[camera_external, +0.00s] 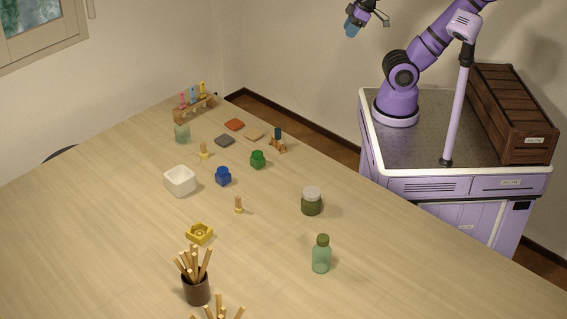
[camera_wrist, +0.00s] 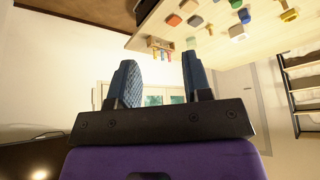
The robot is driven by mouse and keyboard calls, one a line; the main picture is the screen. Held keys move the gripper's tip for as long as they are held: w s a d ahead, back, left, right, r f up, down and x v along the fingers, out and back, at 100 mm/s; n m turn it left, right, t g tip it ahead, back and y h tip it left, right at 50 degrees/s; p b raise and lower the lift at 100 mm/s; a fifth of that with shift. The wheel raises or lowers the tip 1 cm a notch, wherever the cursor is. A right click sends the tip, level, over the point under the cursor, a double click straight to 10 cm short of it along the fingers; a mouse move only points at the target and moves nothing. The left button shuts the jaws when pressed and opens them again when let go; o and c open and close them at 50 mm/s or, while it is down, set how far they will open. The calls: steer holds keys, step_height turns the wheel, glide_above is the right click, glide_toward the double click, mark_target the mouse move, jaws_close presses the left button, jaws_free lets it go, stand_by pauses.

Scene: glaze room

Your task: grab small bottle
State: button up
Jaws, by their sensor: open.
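A green see-through bottle (camera_external: 321,256) with an olive cap stands upright on the table near the front right. Two much smaller cork-coloured and yellow pieces, one at mid-table (camera_external: 239,205) and one farther back (camera_external: 204,151), are too small to identify surely. My gripper (camera_external: 352,27) is high at the top of the external view, above and beyond the table, far from the bottle. In the wrist view my gripper (camera_wrist: 159,62) is open, with nothing between its two dark fingers. I cannot make out the green bottle in the wrist view.
A wooden crate (camera_external: 510,115) stands behind my arm.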

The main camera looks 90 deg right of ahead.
steer(key=o, duration=0.4)
steer(key=w+a+r+n+y, duration=0.1)
steer(key=w+a+r+n, duration=0.1)
steer(key=w+a, duration=0.55)
steer(key=w+a+r+n+y, duration=0.1)
steer(key=w+a+r+n, duration=0.15)
steer(key=w+a, duration=0.45)
steer(key=w+a+f+n+g, duration=0.1)
steer(key=w+a, duration=0.3)
steer(key=a, duration=0.4)
steer(key=w+a+f+n, duration=0.1)
steer(key=w+a+f, duration=0.1)
steer(key=w+a, duration=0.5)
steer(key=n+g+y, duration=0.2)
steer(key=n, duration=0.4)
glide_toward(323, 237)
steer(key=shift+x, duration=5.4)
